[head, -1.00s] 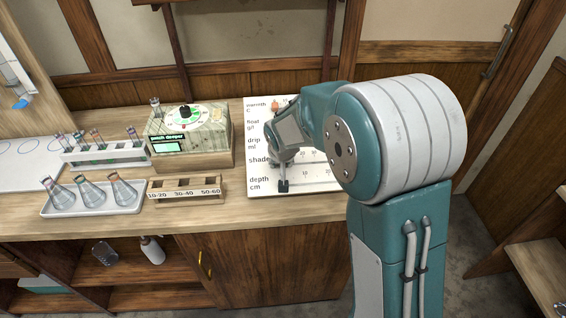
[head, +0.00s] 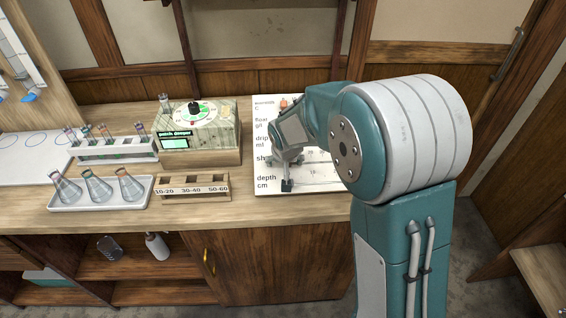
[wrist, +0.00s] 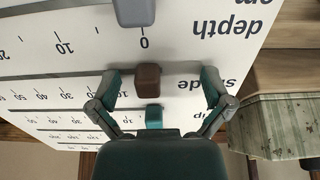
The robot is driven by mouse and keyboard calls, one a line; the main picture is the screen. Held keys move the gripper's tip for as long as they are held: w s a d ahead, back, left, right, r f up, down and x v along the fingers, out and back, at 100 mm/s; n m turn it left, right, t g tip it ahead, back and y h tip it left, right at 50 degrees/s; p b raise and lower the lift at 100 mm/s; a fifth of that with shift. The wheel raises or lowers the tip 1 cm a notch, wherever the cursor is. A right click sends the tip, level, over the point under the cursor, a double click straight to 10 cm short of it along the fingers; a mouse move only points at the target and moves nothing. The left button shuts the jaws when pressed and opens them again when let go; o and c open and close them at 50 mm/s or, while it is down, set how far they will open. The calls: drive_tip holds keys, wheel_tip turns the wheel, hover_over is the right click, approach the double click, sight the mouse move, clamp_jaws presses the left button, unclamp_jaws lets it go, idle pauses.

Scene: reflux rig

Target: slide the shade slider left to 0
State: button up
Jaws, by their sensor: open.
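The white slider board (head: 262,146) lies on the bench, partly hidden behind my arm in the head view. In the wrist view it appears upside down, and the brown shade slider (wrist: 148,82) sits near the lettered end of its row, beside the "shade" label. The number under it is hidden. My gripper (wrist: 160,88) is open, with one finger on each side of the shade slider and visible gaps to both. In the head view my gripper (head: 284,160) is over the board's left part, hiding the shade slider.
The grey depth slider (wrist: 134,12) is near its 0, and the teal drip slider (wrist: 154,117) is close by the gripper. An orange-topped slider (head: 284,102) is at the back. A box with a dial (head: 200,140) and a slotted wooden rack (head: 192,188) stand left of the board.

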drive_tip(key=shift+d, duration=0.2)
drive_tip(key=shift+r, duration=0.1)
drive_tip(key=shift+s+a+r, duration=0.15)
drive_tip(key=shift+s+r, duration=0.1)
drive_tip(key=shift+r, duration=0.35)
drive_tip(key=shift+v, duration=2.85)
drive_tip(key=s+d+r, duration=0.3)
drive_tip(key=s, duration=0.6)
drive_tip(key=s+d+r, duration=0.4)
drive_tip(key=s, duration=0.4)
drive_tip(key=s+d+r, duration=0.3)
drive_tip(key=s+r, duration=0.1)
drive_tip(key=s, duration=0.5)
drive_tip(key=shift+s+d+t, duration=0.35)
drive_tip(key=shift+d+t, duration=0.05)
idle(1.3)
